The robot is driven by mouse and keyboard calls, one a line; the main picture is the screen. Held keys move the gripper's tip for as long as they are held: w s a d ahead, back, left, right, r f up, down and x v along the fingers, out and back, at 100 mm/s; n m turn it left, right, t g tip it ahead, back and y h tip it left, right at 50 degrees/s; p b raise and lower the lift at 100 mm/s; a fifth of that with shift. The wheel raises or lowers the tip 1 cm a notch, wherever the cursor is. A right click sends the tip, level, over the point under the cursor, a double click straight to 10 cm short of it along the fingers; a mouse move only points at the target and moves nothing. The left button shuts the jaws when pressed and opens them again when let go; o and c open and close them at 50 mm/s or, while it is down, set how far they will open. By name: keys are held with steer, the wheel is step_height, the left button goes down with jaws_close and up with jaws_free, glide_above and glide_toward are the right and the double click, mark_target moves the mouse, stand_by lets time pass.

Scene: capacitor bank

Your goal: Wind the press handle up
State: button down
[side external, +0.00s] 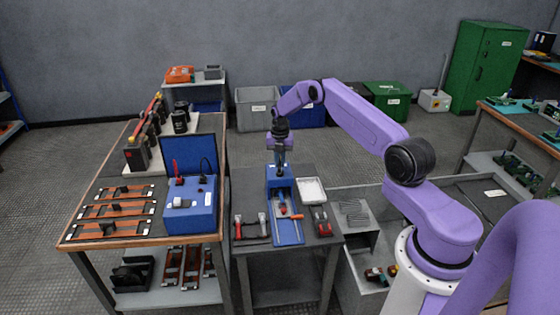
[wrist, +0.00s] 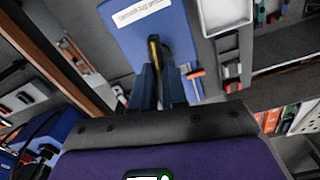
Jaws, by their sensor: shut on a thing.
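The blue press (side external: 279,182) stands at the back of the small middle table, and its blue top with a white label (wrist: 140,14) fills the upper middle of the wrist view. My gripper (side external: 281,160) points down over the press in the side view. In the wrist view its two dark blue fingers (wrist: 160,85) are shut on the press handle (wrist: 154,52), a dark bar with a yellow edge. The fingers hide part of the handle, and in the side view the handle is too small to make out.
A blue box with a raised lid (side external: 191,209) stands on the left bench. Open air surrounds my arm above the table.

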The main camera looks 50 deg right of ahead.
stand_by(0.3)
steer(key=n, duration=0.5)
steer(key=shift+d+n, duration=0.1)
steer(key=shift+n, duration=0.5)
steer(key=c, duration=1.4)
jaws_free()
steer(key=shift+o, duration=0.2)
steer(key=shift+r, duration=0.1)
steer(key=shift+r, duration=3.45)
steer(key=shift+c, duration=0.2)
